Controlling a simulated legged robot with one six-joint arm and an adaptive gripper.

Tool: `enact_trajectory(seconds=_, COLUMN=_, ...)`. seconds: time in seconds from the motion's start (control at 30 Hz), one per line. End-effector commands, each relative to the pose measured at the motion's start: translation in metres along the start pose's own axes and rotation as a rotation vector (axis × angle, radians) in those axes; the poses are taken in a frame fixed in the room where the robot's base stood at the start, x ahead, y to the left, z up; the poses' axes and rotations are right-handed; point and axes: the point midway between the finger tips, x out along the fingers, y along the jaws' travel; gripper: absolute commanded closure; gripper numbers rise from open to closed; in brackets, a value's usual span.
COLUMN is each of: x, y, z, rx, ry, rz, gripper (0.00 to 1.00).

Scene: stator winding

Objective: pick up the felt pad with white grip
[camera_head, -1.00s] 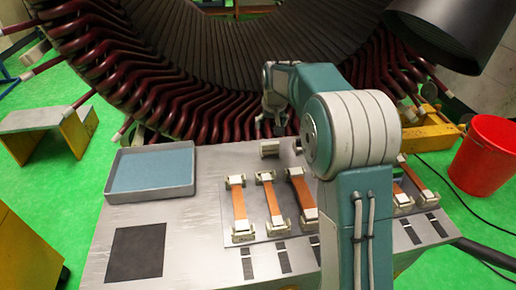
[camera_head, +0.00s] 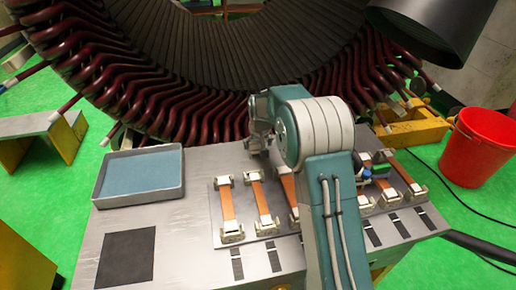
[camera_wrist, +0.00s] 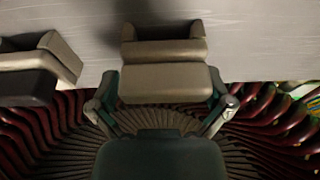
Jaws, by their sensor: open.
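My gripper (camera_head: 259,145) is at the back of the metal table, pointing down. In the wrist view its two fingers (camera_wrist: 163,88) are spread apart. A pale beige block (camera_wrist: 165,68) with a stepped top lies between and just beyond the fingers, not visibly clamped. A second beige piece with a dark part (camera_wrist: 45,70) lies to the left of the gripper in the wrist view. I cannot tell for certain which of them is the felt pad with white grip. In the head view the gripper hides the spot beneath it.
The grey table (camera_head: 195,232) carries a blue-lined tray (camera_head: 143,172), a black square (camera_head: 127,258) and several orange strips with pale ends (camera_head: 228,205). The large stator (camera_head: 165,80) stands close behind. A red bucket (camera_head: 474,147) is at right. My arm covers the table's middle.

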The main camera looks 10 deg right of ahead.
Motion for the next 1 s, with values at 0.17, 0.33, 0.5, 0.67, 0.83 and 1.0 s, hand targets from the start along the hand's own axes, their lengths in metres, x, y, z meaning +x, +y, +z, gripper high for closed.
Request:
enact_trajectory(seconds=0.17, x=-0.001, y=-0.002, z=0.000, rx=-0.001, ry=0.001, rz=0.001, gripper=0.27)
enact_trajectory(seconds=0.33, x=-0.001, y=-0.002, z=0.000, rx=-0.001, ry=0.000, rz=0.001, gripper=0.62)
enact_trajectory(seconds=0.5, x=-0.001, y=-0.002, z=0.000, rx=-0.001, ry=0.000, rz=0.001, gripper=0.62)
enact_trajectory(seconds=0.67, x=-0.004, y=-0.001, z=-0.001, rx=-0.001, ry=0.001, rz=0.001, gripper=0.62)
enact_trajectory(seconds=0.83, x=-0.022, y=-0.002, z=-0.007, rx=-0.001, ry=0.005, rz=0.001, gripper=0.62)
enact_trajectory(seconds=1.0, x=-0.054, y=0.005, z=-0.001, rx=0.000, ry=0.006, rz=0.002, gripper=0.62)
